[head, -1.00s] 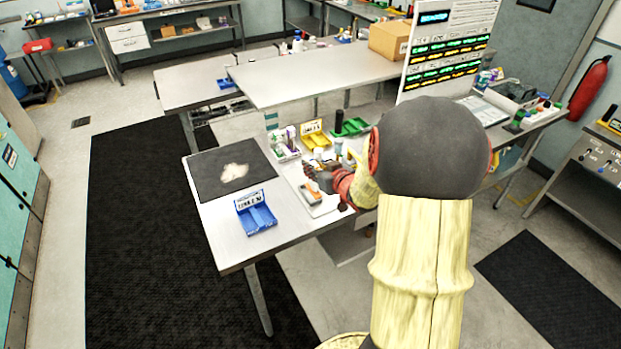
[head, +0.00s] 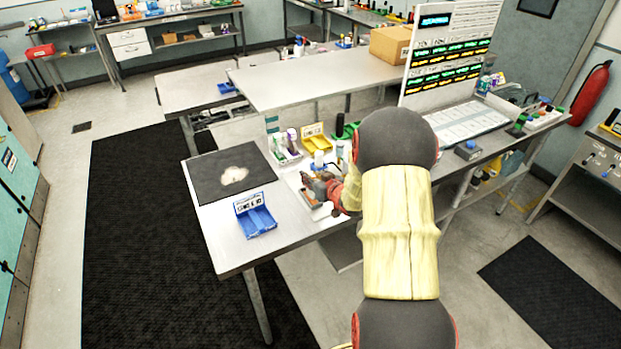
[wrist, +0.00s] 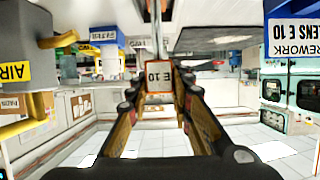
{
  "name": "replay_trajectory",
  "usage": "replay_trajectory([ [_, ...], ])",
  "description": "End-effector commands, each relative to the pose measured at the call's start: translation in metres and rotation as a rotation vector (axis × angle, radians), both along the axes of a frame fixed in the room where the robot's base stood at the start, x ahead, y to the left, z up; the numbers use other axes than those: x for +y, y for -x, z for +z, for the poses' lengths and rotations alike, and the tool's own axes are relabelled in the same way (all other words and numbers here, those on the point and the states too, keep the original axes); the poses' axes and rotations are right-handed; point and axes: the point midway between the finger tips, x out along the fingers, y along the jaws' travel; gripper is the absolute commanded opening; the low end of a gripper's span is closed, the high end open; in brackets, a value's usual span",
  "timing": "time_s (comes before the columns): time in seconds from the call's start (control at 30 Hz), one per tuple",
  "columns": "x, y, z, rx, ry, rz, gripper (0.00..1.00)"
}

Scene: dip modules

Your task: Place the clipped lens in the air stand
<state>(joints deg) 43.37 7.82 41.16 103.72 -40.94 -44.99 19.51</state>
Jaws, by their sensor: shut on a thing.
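My gripper (wrist: 158,92) is shut on the clipped lens, whose orange-bordered tag (wrist: 159,78) reads "E 10". A thin upright rod rises above the tag between the fingertips; the lens itself is not clear. The air stand (wrist: 45,42) is at the left of the wrist view, dark grey with a yellow "AIR" label, apart from the held piece. In the head view my gripper (head: 318,187) is low over the table's near right part, by a white tray (head: 316,211). The held piece and air stand cannot be made out there.
A blue rework bin (head: 256,222) stands at the front left; its "LENS E 10" sign (wrist: 291,38) shows in the wrist view. A dark mat (head: 212,187) with a bright patch lies behind it. Yellow bin (head: 317,142) and bottles (head: 292,140) stand at the back. Bare table lies around the blue bin.

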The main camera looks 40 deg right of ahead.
Motion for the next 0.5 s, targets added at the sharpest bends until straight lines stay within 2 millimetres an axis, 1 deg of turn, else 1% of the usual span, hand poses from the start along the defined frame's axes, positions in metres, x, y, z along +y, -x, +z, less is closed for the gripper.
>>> replay_trajectory([
  [0.13, -0.0002, -0.0002, 0.0017, -0.001, 0.0, 0.0, 0.0],
  [0.27, -0.0001, -0.0001, -0.0022, -0.001, 0.0, 0.0, 0.0],
  [0.3, -0.0001, 0.0, -0.0022, -0.001, 0.0, 0.0, 0.23],
  [0.5, -0.0001, 0.0, -0.0015, 0.0, 0.0, 0.0, 0.34],
])
